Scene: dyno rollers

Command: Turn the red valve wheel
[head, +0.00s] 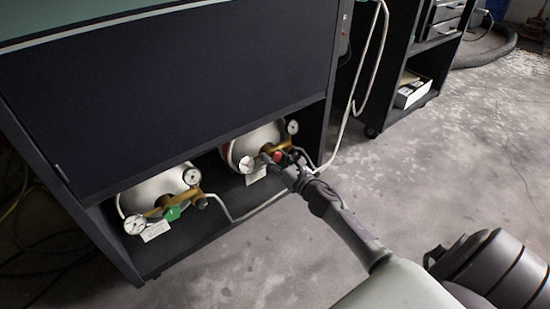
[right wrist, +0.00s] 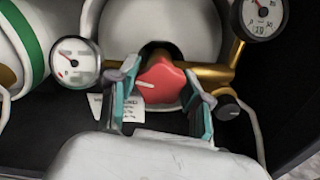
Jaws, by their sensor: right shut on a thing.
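The red valve wheel (right wrist: 162,84) sits on a brass fitting (right wrist: 213,76) in front of a white tank, in the right wrist view. My right gripper (right wrist: 163,95) has one finger on each side of the wheel and is shut on it. In the head view the right gripper (head: 278,162) reaches into the low cabinet bay at the right-hand tank, and only a little red of the wheel (head: 284,151) shows past it. My left gripper is not in view.
Two gauges (right wrist: 75,62) (right wrist: 257,18) flank the wheel closely. A second tank with a green valve wheel (head: 173,213) stands to the left. The dark cabinet panel (head: 170,100) overhangs the bay. A pale hose (head: 352,115) runs at the right. The floor (head: 440,170) in front is clear.

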